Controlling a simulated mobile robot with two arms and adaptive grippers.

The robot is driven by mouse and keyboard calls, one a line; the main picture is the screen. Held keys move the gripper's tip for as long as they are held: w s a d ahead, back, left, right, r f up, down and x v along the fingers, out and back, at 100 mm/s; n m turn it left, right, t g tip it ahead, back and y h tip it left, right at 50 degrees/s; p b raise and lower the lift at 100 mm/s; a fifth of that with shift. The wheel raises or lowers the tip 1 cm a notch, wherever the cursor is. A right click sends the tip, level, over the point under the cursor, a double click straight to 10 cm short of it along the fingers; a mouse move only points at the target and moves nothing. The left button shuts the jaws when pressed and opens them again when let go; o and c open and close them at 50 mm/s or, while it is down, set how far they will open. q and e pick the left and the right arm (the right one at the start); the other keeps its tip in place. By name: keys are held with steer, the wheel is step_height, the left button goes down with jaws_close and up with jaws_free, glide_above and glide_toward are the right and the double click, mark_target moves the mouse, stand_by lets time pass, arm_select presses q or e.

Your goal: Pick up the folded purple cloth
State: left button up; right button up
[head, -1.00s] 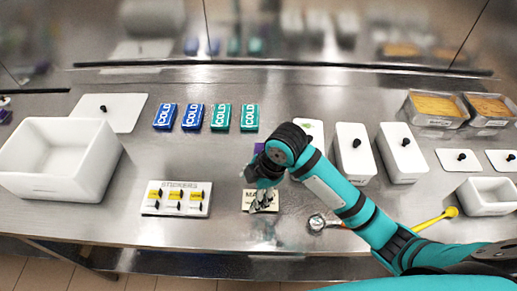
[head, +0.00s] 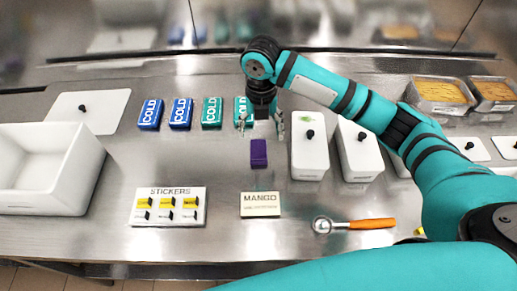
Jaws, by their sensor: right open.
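The folded purple cloth (head: 258,153) lies on the steel counter, behind the MANGO card and to the left of a white lidded tub. My right gripper (head: 261,127) is open, its two fingers pointing down toward the counter just behind the cloth. Nothing shows between the fingers. The gripper partly hides the rightmost teal COLD pack. My left gripper is not in view.
White lidded tubs (head: 309,158) stand close to the right of the gripper. Several COLD packs (head: 181,113) lie to the left. A MANGO card (head: 261,204), a STICKERS board (head: 171,206) and an orange-handled scoop (head: 370,224) lie nearer the front edge.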

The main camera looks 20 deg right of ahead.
glide_above(259, 151)
step_height(259, 151, down, 5)
steer(key=shift+d+r+p, duration=0.1)
steer(key=shift+d+p, duration=0.05)
steer(key=shift+p, duration=0.15)
steer(key=shift+s+a+f+p, duration=0.15)
steer(key=shift+f+p, duration=0.7)
steer(key=shift+f, duration=1.85)
steer(key=c, duration=1.2)
